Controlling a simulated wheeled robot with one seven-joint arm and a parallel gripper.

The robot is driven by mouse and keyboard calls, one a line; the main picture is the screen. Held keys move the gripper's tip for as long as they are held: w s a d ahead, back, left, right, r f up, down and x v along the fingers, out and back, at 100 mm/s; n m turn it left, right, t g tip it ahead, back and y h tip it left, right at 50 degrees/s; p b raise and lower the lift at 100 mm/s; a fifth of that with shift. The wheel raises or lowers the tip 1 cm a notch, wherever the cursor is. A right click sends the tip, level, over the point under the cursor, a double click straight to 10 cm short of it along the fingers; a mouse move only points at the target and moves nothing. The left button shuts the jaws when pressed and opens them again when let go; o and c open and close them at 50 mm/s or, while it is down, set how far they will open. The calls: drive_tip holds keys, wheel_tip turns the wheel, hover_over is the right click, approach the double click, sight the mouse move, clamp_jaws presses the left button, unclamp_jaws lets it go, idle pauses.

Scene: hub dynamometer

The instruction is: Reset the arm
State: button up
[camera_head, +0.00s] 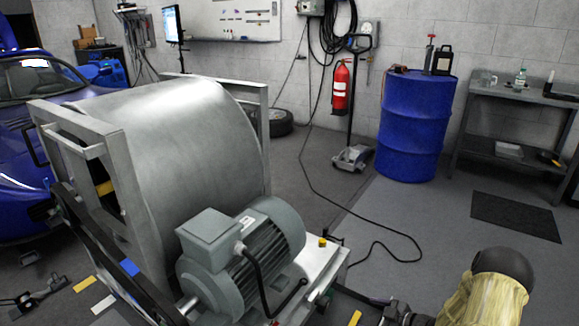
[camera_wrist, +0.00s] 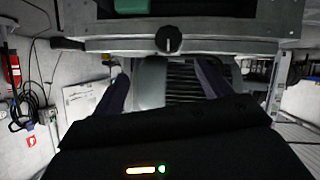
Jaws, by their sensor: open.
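The task names no object apart from my arm. A sleeve-covered yellow link of my arm shows at the bottom right of the head view, and a dark part beside it is cut off by the bottom edge. In the wrist view, the two dark fingers of my gripper (camera_wrist: 164,78) stand apart with nothing between them. Beyond them is the grey ribbed motor (camera_wrist: 182,82), which also shows in the head view (camera_head: 240,258). I cannot tell the distance between the fingers and the motor.
A large metal drum (camera_head: 180,140) in a frame fills the left. A black cable (camera_head: 375,222) loops across the floor. The floor around the dark mat (camera_head: 515,216) is clear.

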drive_tip(key=a+r+m+g+h, duration=0.25)
drive_tip(key=r+m+h, duration=0.45)
drive_tip(key=r, duration=0.8)
drive_tip(key=s+a+r+m+g+h, duration=0.1)
drive_tip(key=s+a+r+m+g, duration=0.25)
drive_tip(key=s, duration=0.65)
drive_tip(key=s+a+r+m+h, duration=0.1)
drive_tip(key=s+a+r+m, duration=0.1)
drive_tip(key=s+a+r, duration=0.6)
drive_tip(key=w+p+v, duration=0.3)
drive_tip(key=p+v, duration=1.2)
drive_tip(key=p, duration=0.2)
drive_tip(key=w+d+r+p+v, duration=0.1)
drive_tip(key=w+p+v, duration=0.2)
drive_tip(key=p+v, duration=1.3)
drive_tip(key=shift+d+r+p, duration=0.15)
drive_tip(key=shift+r+p, duration=0.3)
drive_tip(key=shift+p, duration=0.65)
